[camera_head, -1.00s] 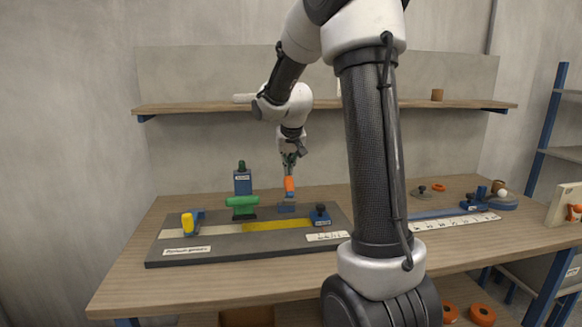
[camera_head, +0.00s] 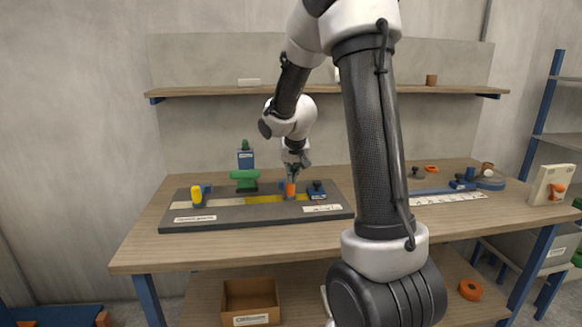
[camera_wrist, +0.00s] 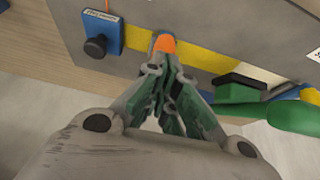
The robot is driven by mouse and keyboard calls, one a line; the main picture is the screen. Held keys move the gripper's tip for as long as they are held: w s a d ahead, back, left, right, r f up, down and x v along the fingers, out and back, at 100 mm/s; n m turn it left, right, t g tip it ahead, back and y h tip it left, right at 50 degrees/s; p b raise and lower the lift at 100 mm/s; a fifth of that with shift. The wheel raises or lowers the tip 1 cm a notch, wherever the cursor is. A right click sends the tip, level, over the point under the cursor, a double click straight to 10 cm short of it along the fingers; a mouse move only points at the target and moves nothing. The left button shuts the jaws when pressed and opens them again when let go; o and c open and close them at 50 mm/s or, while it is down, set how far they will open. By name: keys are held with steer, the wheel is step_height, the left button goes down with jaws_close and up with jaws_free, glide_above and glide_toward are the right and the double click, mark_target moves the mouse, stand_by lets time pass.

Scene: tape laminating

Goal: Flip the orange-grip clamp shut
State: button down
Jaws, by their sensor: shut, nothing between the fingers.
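The orange-grip clamp (camera_head: 291,190) is at the back edge of the dark laminating board (camera_head: 235,216). Its orange grip is low, level with the board's back area, and it also shows in the wrist view (camera_wrist: 164,43), reaching over the yellow tape strip (camera_wrist: 205,57). My gripper (camera_head: 292,171) points down right above the grip, shut and empty. In the wrist view its fingertips (camera_wrist: 163,66) are at the near end of the orange grip; I cannot tell whether they touch it. The clamp's blue base is mostly hidden by the grip and fingers.
A blue block with a black knob (camera_head: 317,190) is just right. A yellow-grip clamp (camera_head: 197,195) is at the board's left end. The wooden table front (camera_head: 210,255) is clear.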

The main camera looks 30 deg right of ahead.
steer(key=shift+s+a+f, duration=0.2)
steer(key=shift+s+f, duration=0.15)
steer(key=shift+f, duration=0.15)
stand_by(0.3)
steer(key=s+a+r, duration=0.3)
steer(key=s+r, duration=0.3)
steer(key=s, duration=0.3)
steer(key=shift+a+r, duration=0.15)
steer(key=shift+a, duration=0.2)
